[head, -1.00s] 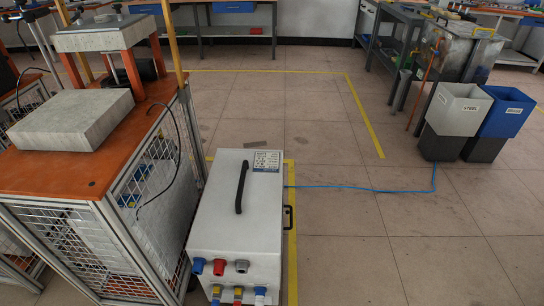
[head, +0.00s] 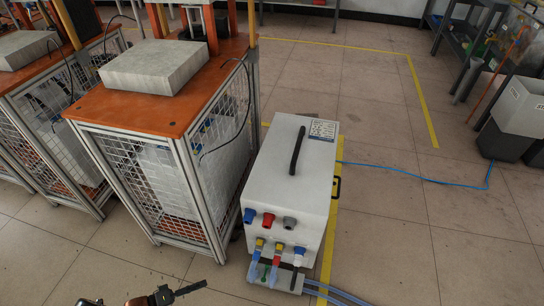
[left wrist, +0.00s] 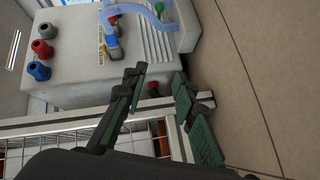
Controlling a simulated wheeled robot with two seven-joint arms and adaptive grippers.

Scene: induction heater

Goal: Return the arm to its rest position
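My left gripper (head: 165,296) shows only in part at the bottom edge of the head view, in front of the orange-topped cabinet and left of the white box. In the left wrist view its two dark green fingers (left wrist: 158,80) are apart, with nothing held between them. The white box (head: 290,165) stands on the floor, with blue, red and grey connectors on its front and hoses at its lower front. In the left wrist view its front (left wrist: 75,60) lies just beyond the fingers, apparently untouched. My right gripper is in neither view.
The orange-topped cabinet (head: 118,112) with mesh sides carries a grey block (head: 155,68). A blue cable (head: 420,177) runs over the floor to grey bins (head: 510,140) at the right.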

